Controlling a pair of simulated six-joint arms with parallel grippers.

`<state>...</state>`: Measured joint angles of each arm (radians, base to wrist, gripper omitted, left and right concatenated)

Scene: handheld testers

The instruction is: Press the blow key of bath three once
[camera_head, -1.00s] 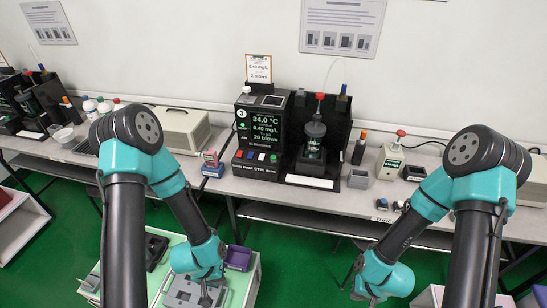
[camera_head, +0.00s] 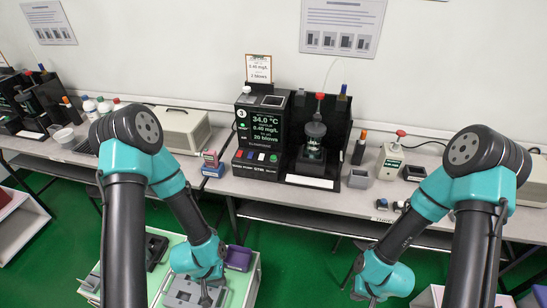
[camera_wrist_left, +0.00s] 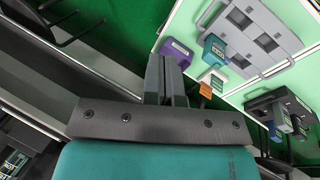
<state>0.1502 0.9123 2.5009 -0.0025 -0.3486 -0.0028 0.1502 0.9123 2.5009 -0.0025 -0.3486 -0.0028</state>
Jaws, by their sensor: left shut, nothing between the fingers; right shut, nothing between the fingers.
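Bath three is the black unit marked 3 (camera_head: 265,125) on the bench, with a lit screen reading 34.0 °C and 20 blows. Its front ledge carries a row of small keys: red (camera_head: 239,154), white (camera_head: 250,155), green (camera_head: 261,157) and a bluish one (camera_head: 273,158). The labels below are too small to tell which is the blow key. My left gripper (camera_head: 206,299) is shut and empty, low in front of the bench, well away from the keys. In the left wrist view its fingers (camera_wrist_left: 166,82) are together. My right gripper (camera_head: 373,299) is low at right, shut, its tips barely visible.
A jar (camera_head: 314,140) stands at bath three's right side. A white tester (camera_head: 389,161) and grey cup (camera_head: 359,178) stand at right. A pale green cart (camera_head: 245,290) with a grey tray is below.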

